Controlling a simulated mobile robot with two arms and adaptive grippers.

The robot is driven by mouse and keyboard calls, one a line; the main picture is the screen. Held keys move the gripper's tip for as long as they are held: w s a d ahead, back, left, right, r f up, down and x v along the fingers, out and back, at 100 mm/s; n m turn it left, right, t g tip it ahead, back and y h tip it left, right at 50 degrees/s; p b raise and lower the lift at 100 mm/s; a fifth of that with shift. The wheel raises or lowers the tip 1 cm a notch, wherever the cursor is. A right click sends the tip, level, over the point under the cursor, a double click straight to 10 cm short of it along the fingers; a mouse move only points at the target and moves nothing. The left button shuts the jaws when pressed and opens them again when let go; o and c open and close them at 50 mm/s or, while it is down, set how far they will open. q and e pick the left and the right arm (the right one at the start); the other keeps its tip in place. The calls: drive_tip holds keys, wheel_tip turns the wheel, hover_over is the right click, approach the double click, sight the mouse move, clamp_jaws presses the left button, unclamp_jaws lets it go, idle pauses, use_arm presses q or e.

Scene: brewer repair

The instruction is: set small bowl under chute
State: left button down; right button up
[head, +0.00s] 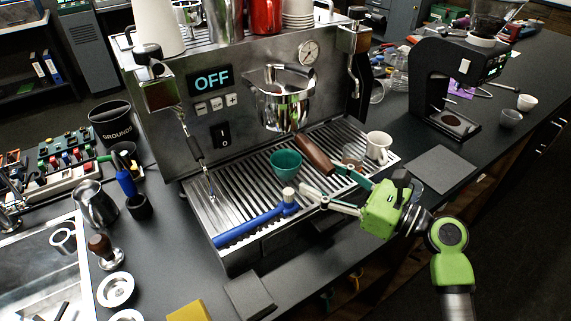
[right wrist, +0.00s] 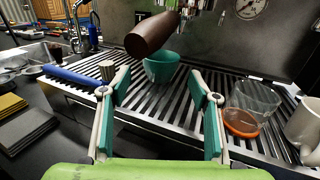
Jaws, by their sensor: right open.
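The small bowl is a teal bowl (head: 286,163) standing upright on the slatted drip tray of the espresso machine; it also shows in the right wrist view (right wrist: 161,69). My right gripper (head: 318,183) is open and empty, low over the front of the tray. In the right wrist view its two fingers (right wrist: 160,88) point toward the bowl, which shows between and beyond the tips, apparently apart from them. The black grinder (head: 432,75) stands to the right, with a dark flat base; I cannot clearly make out its chute. My left gripper is not in view.
A brown portafilter handle (head: 314,155) juts out above the tray beside the bowl. A blue-handled tool (head: 250,225) lies along the tray's front left. A white mug (head: 378,148) and a clear glass (right wrist: 254,101) stand on the right. A flat grey pad (head: 440,168) lies before the grinder.

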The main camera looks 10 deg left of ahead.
sight(299, 166)
drive_tip(key=shift+w+a, duration=0.25)
drive_tip(key=shift+a, duration=0.45)
drive_tip(key=shift+w+a, duration=0.25)
drive_tip(key=shift+a, duration=0.25)
drive_tip(key=p+x, duration=0.1)
drive_tip(key=x, duration=0.3)
drive_tip(key=shift+w+a+r+p, duration=0.1)
drive_tip(key=shift+w+r+p, duration=0.1)
drive_tip(key=shift+p, duration=0.1)
drive_tip(key=shift+a, duration=0.2)
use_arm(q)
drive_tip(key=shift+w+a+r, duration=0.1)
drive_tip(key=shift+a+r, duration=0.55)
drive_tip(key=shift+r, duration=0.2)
use_arm(e)
drive_tip(key=c, duration=1)
drive_tip(key=shift+c, duration=0.2)
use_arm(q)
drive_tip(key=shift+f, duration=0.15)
use_arm(e)
drive_tip(key=shift+d, duration=0.1)
